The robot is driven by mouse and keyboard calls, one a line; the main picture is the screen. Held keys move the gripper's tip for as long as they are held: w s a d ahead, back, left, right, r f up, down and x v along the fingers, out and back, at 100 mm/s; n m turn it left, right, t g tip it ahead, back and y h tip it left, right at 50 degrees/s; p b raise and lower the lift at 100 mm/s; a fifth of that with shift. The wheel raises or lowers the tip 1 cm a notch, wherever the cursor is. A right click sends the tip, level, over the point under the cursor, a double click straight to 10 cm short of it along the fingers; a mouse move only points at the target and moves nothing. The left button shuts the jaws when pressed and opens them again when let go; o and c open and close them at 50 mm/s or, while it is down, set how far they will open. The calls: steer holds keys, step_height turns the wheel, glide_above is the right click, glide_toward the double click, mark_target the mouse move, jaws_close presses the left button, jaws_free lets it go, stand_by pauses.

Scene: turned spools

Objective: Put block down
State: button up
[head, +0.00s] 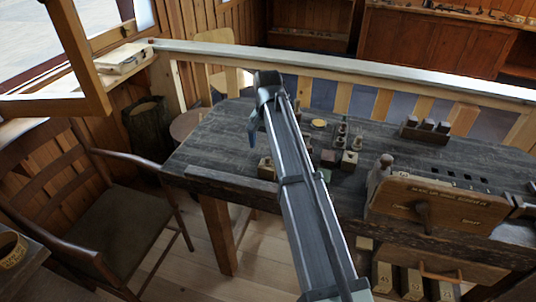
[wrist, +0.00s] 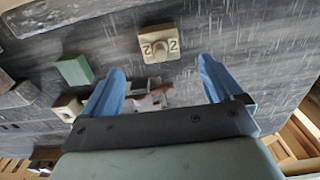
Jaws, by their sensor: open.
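My gripper (wrist: 160,68) is open, its two blue fingers spread wide with nothing held between them. In the head view my gripper (head: 256,122) is over the dark table, and only one blue finger shows clearly. In the wrist view a pale wooden block (wrist: 148,47) with a round knob and dark figures lies on the table just beyond the fingertips, apart from them. A green block (wrist: 75,70) lies left of the left finger. A pale block with a hole (wrist: 69,109) is nearer, beside that finger. The frames do not show which block the task means.
Small brown and grey pieces (wrist: 150,95) lie blurred below the gap between the fingers. In the head view, several blocks and spools (head: 349,160) stand right of my arm. A wooden machine (head: 430,205) fills the table's right. The table (head: 220,140) is bare at the left.

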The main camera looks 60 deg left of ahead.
steer(key=shift+r, duration=1.25)
